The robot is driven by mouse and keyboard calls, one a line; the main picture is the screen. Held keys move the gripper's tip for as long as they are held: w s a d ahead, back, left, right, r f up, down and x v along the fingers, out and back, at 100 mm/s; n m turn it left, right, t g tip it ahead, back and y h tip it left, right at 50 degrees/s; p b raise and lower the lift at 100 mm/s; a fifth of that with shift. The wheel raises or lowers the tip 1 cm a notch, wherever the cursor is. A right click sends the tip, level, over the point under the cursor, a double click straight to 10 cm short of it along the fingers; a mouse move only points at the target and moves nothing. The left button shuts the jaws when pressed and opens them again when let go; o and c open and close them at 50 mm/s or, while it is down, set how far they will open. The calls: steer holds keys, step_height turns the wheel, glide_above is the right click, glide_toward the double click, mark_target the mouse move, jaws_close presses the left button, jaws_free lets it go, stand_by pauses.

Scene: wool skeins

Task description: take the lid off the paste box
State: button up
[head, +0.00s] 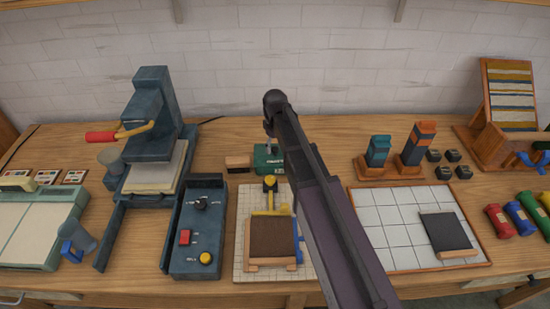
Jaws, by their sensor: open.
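A small dark green box (262,164) with pale lettering on its front stands at the back middle of the bench; it looks like the paste box. My arm covers its right side, and I cannot make out where its lid meets the box. My gripper (269,131) is small and mostly hidden by my arm. It points down just above and behind the green box in the picture, apart from it, with nothing seen in it. Its fingers are hard to make out.
A brown block (238,163) sits close left of the green box. In front are a gridded board with a brown pad (273,238) and a blue control box (196,235). A tall press (152,115) stands left. A white tiled tray (395,218) lies right.

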steer(key=shift+f+b, duration=1)
steer(key=shift+f, duration=0.3)
jaws_close()
